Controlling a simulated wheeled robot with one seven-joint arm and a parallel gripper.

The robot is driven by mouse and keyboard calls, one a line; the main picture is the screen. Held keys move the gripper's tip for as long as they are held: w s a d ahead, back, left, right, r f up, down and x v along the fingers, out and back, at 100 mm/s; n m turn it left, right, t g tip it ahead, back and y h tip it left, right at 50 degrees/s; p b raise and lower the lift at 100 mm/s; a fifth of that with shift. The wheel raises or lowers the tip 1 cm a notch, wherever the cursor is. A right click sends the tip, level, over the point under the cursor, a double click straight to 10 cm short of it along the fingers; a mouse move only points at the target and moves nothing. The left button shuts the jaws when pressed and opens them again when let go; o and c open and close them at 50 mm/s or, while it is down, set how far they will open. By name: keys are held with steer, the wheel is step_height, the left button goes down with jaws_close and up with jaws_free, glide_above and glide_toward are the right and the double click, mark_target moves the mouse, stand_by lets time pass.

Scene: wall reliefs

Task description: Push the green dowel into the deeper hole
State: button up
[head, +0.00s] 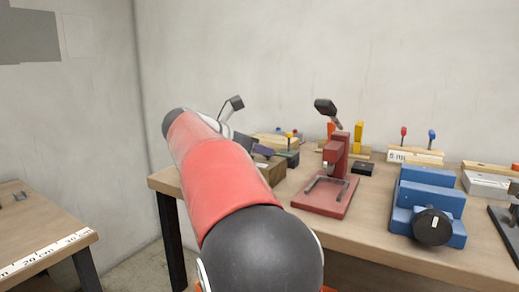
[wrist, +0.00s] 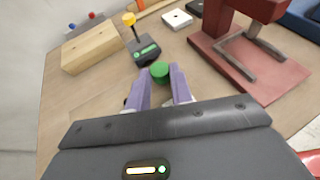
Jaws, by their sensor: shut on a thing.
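My gripper (wrist: 162,82) has purple fingers and is shut on the green dowel (wrist: 159,72). The dowel's round top shows between the fingertips in the wrist view; its lower end is hidden. A wooden block (head: 272,170) stands below and beside the fingers there. No hole can be made out in either view, so I cannot tell whether the dowel is over or in one.
A small dark box with a yellow-knobbed lever (wrist: 145,48) stands just beyond the dowel. A long wooden block (wrist: 90,45) lies at the left. A red press (head: 337,165) stands to the right, with a blue vise-like device (head: 428,205) further right. The wall is behind.

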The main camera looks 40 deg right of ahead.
steer(key=shift+f+b, duration=0.4)
steer(key=shift+f, duration=0.1)
steer(key=o, duration=1)
steer(key=shift+o, duration=0.2)
